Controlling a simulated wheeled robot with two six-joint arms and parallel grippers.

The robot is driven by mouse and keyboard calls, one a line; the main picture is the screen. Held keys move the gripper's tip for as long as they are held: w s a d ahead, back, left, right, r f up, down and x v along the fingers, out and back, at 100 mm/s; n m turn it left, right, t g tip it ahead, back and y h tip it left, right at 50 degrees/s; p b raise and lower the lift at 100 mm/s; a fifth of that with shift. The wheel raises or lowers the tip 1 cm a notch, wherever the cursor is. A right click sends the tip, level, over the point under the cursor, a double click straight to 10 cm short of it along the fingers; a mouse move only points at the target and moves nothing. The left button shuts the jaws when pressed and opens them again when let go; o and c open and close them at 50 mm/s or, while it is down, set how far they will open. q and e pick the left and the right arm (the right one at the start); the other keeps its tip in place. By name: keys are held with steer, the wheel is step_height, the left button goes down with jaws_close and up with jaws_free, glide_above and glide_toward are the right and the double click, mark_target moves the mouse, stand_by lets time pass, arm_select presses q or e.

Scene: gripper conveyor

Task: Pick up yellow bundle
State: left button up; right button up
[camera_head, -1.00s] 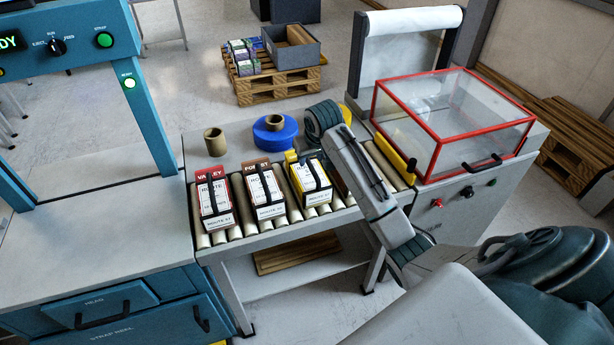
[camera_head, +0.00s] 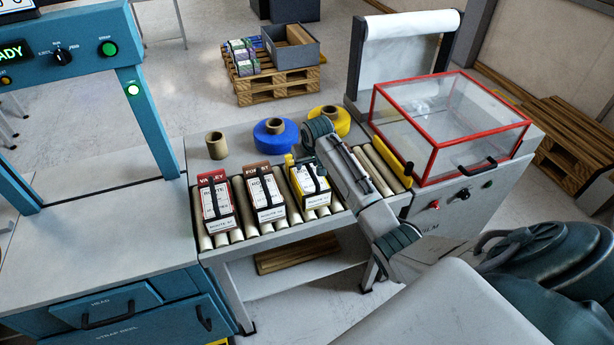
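The yellow bundle (camera_head: 314,199) is a stack of white-labelled sheets with a yellow edge and a dark strap. It lies at the right of three bundles on the roller conveyor (camera_head: 272,226). My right arm comes in from the right, and my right gripper (camera_head: 306,168) is at the bundle's far end, close over its top. The wrist and forearm partly hide the fingers, so I cannot tell whether they are open or touch the bundle. My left gripper is not in view.
A red bundle (camera_head: 215,206) and a brown bundle (camera_head: 264,196) lie left of it. Behind are a cardboard core (camera_head: 216,145), a blue roll (camera_head: 268,137) and a yellow roll (camera_head: 342,120). A red-framed clear box (camera_head: 436,145) stands right; a teal strapping machine (camera_head: 150,130) stands left.

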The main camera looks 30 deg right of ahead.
steer(key=shift+x, duration=0.85)
steer(key=shift+c, duration=0.2)
steer(key=shift+r, duration=0.1)
jaws_close()
stand_by(0.4)
steer(key=shift+w+d+r, duration=0.1)
